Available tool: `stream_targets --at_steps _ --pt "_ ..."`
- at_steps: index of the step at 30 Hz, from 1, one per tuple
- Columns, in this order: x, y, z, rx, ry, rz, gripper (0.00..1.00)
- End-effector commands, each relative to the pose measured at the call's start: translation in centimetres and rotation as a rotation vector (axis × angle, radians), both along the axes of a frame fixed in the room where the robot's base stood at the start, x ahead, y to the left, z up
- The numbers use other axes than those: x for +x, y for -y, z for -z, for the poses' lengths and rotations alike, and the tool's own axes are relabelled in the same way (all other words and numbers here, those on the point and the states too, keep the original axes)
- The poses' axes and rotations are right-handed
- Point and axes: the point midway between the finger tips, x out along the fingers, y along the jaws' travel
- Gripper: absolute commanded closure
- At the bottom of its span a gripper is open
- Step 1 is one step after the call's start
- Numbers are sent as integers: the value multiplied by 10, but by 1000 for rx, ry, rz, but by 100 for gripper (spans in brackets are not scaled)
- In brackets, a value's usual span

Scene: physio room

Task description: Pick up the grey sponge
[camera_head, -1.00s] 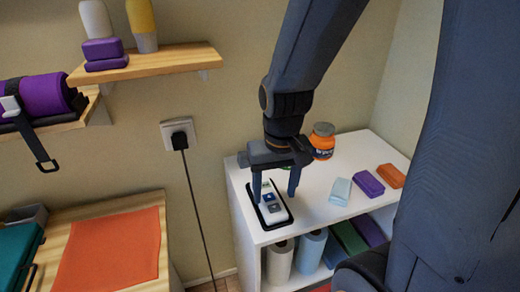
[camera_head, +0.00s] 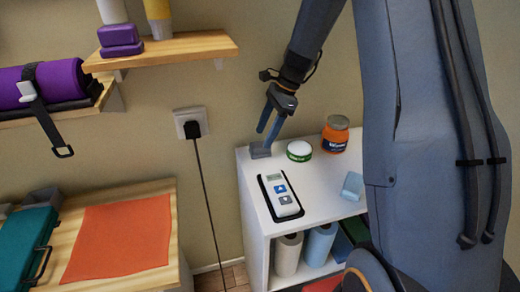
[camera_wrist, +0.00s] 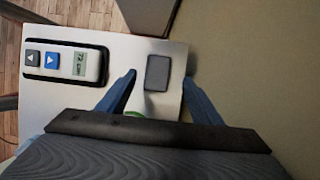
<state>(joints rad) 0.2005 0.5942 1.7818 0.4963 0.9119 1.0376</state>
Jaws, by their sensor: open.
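The grey sponge (camera_head: 261,152) lies on the back left corner of the white shelf top (camera_head: 326,192). It is a small dark grey block, and it also shows in the wrist view (camera_wrist: 158,73). My gripper (camera_head: 268,131) is open and points down just above the sponge. In the wrist view my open gripper (camera_wrist: 160,78) has one blue finger on each side of the sponge, with a gap on both sides. I cannot tell how far the fingertips are above the shelf top.
A white remote-like device (camera_head: 281,196) in a black holder lies in front of the sponge. A white and green round tin (camera_head: 299,151) and an orange jar (camera_head: 335,134) stand to its right. A light blue block (camera_head: 352,186) lies farther right. The wall is close behind.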

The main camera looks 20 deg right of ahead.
Motion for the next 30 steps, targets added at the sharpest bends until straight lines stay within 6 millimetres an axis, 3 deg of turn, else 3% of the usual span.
stream_targets --at_steps 12,20,28,30 --pt "-6 -19 46 -1 0 -3 41" --pt "-5 -19 50 -2 2 -3 41" --pt "-5 -19 50 -2 2 -3 83" --pt "-5 -19 49 -2 2 -3 85"
